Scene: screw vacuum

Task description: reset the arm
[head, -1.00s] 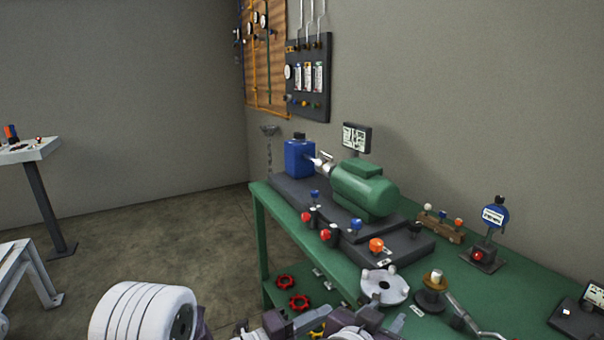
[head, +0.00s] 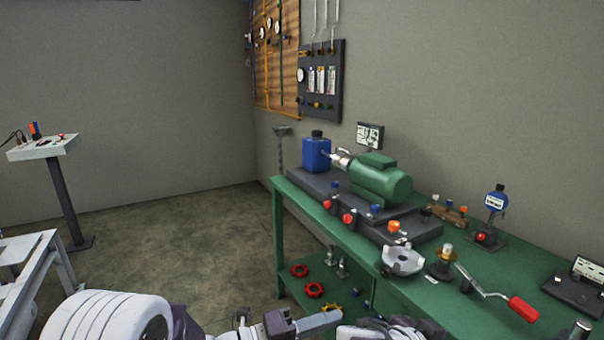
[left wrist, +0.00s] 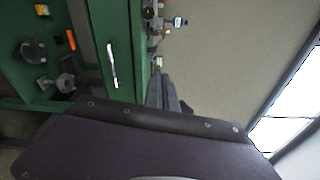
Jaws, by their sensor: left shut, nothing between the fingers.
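My left arm comes in from the bottom left of the head view, with white rounded and purple links. Its gripper (head: 322,320) is at the bottom edge, in front of the green workbench (head: 345,258). Its grey fingers are shut and empty, apart from everything on the bench. In the left wrist view, the dark fingers (left wrist: 166,94) show closed together beyond the purple wrist housing. More purple and white parts of mine show at the bottom middle of the head view. I cannot make out a right gripper.
The bench holds a green pump (head: 380,180), a blue container (head: 317,153), a silver flanged part (head: 402,261) and a crank with a red handle (head: 523,308). Red handwheels (head: 314,290) lie on its lower shelf. A white stand (head: 43,148) is at left. Floor between is clear.

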